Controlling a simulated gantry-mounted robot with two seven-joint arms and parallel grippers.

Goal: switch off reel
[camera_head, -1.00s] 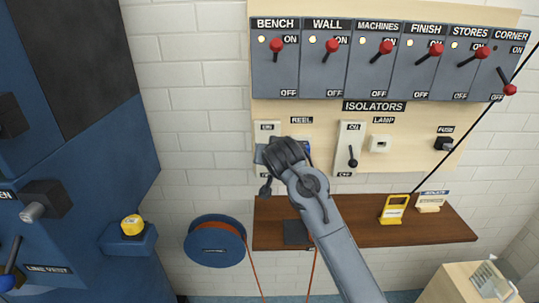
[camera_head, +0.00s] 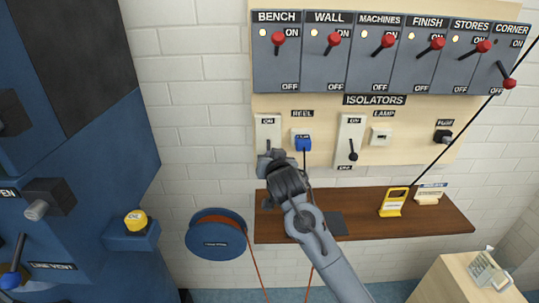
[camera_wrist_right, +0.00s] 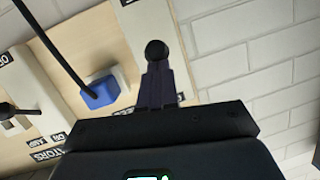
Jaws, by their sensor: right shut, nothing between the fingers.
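The reel switch plate (camera_head: 268,131) is pale, with ON marked at its top, left of the REEL label (camera_head: 302,113). My right gripper (camera_head: 270,160) covers its lower part in the head view, so the lever's position is hard to tell. In the right wrist view, a round black knob (camera_wrist_right: 157,49) shows just beyond my shut, empty right fingers (camera_wrist_right: 158,75); I cannot tell if they touch. A blue plug (camera_head: 303,142) with a dark cord sits in the socket beside the plate. The cable reel (camera_head: 216,250) is blue with orange cable. My left gripper is out of view.
The lamp switch (camera_head: 350,140) stands to the right with its lever down. Above is a row of red-knobbed isolators (camera_head: 380,55). A blue cabinet (camera_head: 95,170) stands left.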

